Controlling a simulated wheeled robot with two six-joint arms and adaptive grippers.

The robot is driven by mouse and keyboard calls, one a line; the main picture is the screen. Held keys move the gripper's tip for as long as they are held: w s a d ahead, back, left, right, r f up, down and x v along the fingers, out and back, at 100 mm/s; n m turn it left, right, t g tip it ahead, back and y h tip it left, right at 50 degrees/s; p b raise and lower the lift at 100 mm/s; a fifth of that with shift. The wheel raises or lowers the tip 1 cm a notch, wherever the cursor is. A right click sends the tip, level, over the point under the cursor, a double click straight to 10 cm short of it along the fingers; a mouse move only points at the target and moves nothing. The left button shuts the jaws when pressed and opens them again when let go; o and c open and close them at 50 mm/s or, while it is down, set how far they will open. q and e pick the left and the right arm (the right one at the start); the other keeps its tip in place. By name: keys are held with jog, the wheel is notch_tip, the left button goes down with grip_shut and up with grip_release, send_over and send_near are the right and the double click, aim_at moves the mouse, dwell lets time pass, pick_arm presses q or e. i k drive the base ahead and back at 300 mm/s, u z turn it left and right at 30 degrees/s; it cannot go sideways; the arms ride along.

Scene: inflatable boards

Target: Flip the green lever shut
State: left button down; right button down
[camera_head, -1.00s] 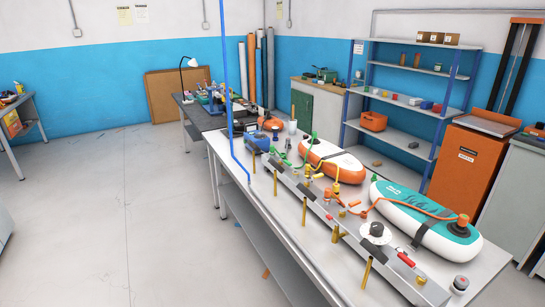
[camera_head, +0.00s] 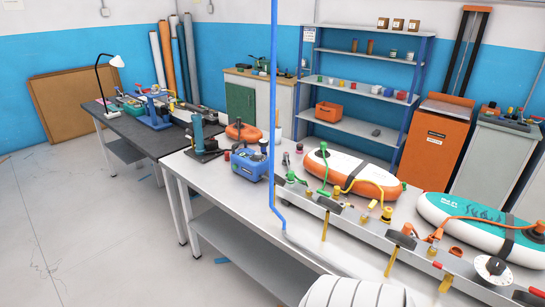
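Neither of my grippers is in view.
A blue pipe (camera_head: 273,110) rises in front of the workbench (camera_head: 205,188). A blue box-shaped device (camera_head: 248,165) stands left of the rail. An orange-and-white board (camera_head: 345,168) and a teal-and-white board (camera_head: 470,220) lie behind it.

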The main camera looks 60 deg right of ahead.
aim_at(319, 191)
jog(key=i, duration=1.3)
jog(key=z, duration=4.15)
jog(key=i, duration=1)
jog(key=u, duration=0.05)
